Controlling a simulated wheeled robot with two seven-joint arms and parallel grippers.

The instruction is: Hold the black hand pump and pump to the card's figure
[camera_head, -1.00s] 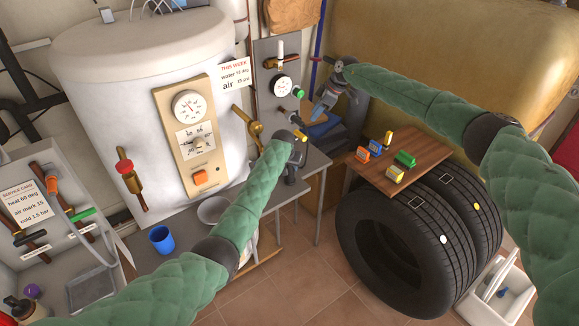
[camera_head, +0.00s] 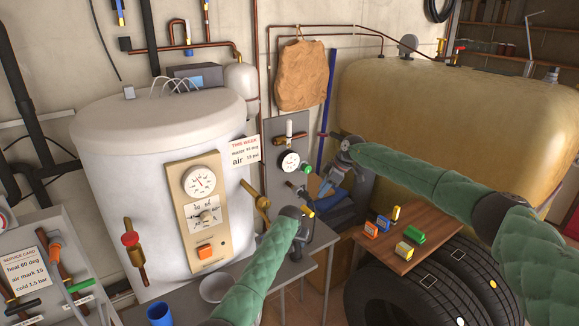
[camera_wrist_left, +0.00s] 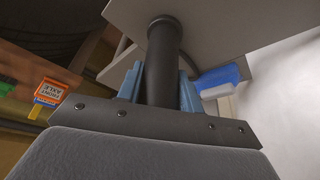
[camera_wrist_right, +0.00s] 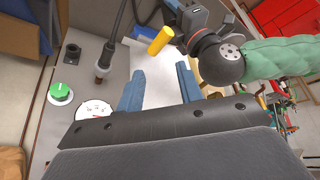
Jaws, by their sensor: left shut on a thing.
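My left gripper (camera_wrist_left: 160,88) is shut around the black upright cylinder of the hand pump (camera_wrist_left: 163,60), below a grey plate. In the head view my left gripper (camera_head: 303,232) is near the bench's right end, mostly hidden by its wrist. My right gripper (camera_head: 325,188) is in front of the grey panel; the right wrist view shows its blue fingers (camera_wrist_right: 158,90) apart and empty. A "THIS WEEK" card (camera_head: 245,150) reads air 15 psi; its water figure is too small to be sure. A round gauge (camera_head: 290,161) is on the panel; its reading is unclear.
A white boiler (camera_head: 110,190) stands left. A service card (camera_head: 25,272) reads heat 60 deg, air mark 15, cold 1.5 bar. A blue cup (camera_head: 160,314) and bowl (camera_head: 215,289) stand nearby. Coloured blocks (camera_head: 404,250) lie on a wooden board (camera_head: 436,237) over tyres, right.

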